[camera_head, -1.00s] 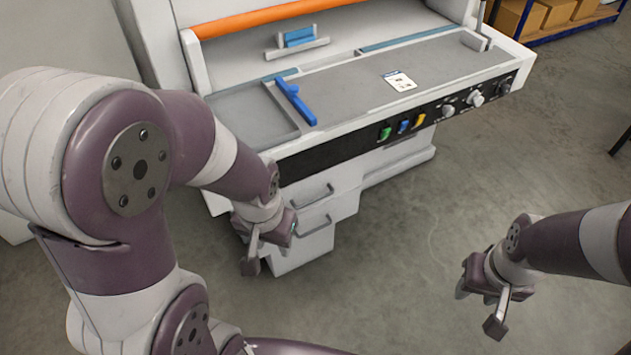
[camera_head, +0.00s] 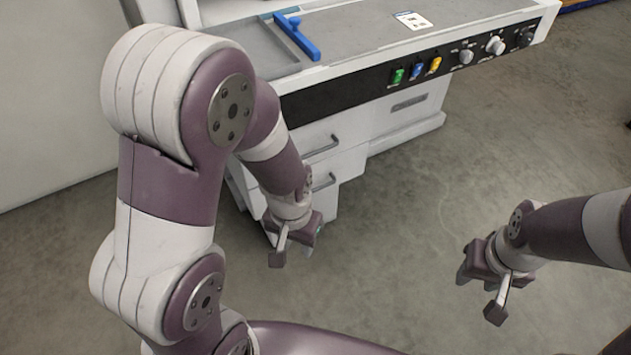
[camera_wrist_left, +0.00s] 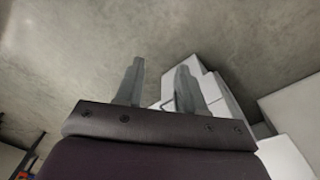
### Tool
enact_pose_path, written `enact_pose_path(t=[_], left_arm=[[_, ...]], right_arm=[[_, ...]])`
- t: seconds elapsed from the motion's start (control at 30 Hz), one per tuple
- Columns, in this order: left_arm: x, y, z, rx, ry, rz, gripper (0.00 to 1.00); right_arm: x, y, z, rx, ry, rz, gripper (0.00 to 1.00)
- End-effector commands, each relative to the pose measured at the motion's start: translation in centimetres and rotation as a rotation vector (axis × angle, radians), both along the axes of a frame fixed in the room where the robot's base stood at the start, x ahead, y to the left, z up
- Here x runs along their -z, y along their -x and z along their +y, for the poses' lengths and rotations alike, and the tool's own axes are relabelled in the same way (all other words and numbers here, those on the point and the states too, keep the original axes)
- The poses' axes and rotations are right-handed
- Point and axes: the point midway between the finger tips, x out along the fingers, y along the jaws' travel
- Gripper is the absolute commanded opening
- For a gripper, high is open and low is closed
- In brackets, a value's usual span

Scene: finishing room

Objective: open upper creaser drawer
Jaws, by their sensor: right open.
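The creaser (camera_head: 350,85) is a large white machine with a grey bed and a black control strip. Below the strip is a white upper drawer (camera_head: 350,138) with a grey bar handle (camera_head: 322,147); it looks shut. A lower drawer handle (camera_head: 323,183) shows beneath it. My left gripper (camera_head: 294,250) is in front of the drawer unit, below both handles in the picture. In the left wrist view its two fingers (camera_wrist_left: 160,66) stand apart with nothing between them, and white drawer fronts show behind. My right gripper (camera_head: 480,290) is open and empty over the floor, right of the drawers.
Green, blue and yellow buttons (camera_head: 417,70) and several knobs line the control strip. A blue bar (camera_head: 297,37) and a white card (camera_head: 412,20) lie on the bed. Bare concrete floor (camera_head: 420,210) is free between the grippers. My left arm hides the cabinet's left side.

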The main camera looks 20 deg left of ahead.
Motion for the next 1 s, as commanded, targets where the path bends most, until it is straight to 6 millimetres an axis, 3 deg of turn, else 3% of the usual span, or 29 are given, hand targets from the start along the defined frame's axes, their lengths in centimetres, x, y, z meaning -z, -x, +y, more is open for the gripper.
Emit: enact_pose_path(t=[0.03,0.1,0.2,0.3,0.33,0.4,0.47,0.6,0.7,0.87,1.0], left_arm=[[8.7,-1.6,-1.0,0.037,0.009,-0.041,0.39],[15.2,-4.9,-2.5,0.114,0.011,-0.158,0.39],[23.3,-10.2,-4.0,0.253,-0.039,-0.379,0.39],[29.4,-15.6,-4.2,0.416,-0.201,-0.644,0.39],[30.3,-17.2,-4.0,0.468,-0.280,-0.727,0.39],[30.3,-20.0,-3.0,0.569,-0.499,-0.892,0.39],[28.4,-21.7,-1.9,0.634,-0.711,-0.994,0.39],[20.6,-23.4,0.6,0.701,-1.206,-1.099,0.39],[17.4,-23.1,1.4,0.738,-1.449,-1.075,0.39],[16.9,-24.0,1.9,0.781,-1.527,-1.037,0.39],[16.6,-26.9,3.1,0.777,-1.525,-1.041,0.39]], right_arm=[[7.2,0.0,0.0,0.000,0.000,0.000,0.43],[11.6,-0.1,0.0,0.000,0.000,-0.001,0.43],[17.2,-0.1,0.0,0.000,0.000,-0.001,0.43],[22.3,-0.1,0.0,0.000,0.000,-0.002,0.43],[23.5,-0.1,0.0,0.000,0.000,-0.001,0.43],[24.8,-0.1,0.0,0.000,0.000,-0.001,0.43],[24.9,-0.1,0.0,0.000,0.000,-0.002,0.43],[23.7,-0.1,0.0,0.000,0.000,-0.003,0.43],[23.7,-0.1,0.0,0.000,0.000,-0.003,0.43],[24.4,-0.1,0.0,0.000,0.000,-0.002,0.43],[25.8,-0.1,0.0,0.000,0.000,-0.002,0.43]])
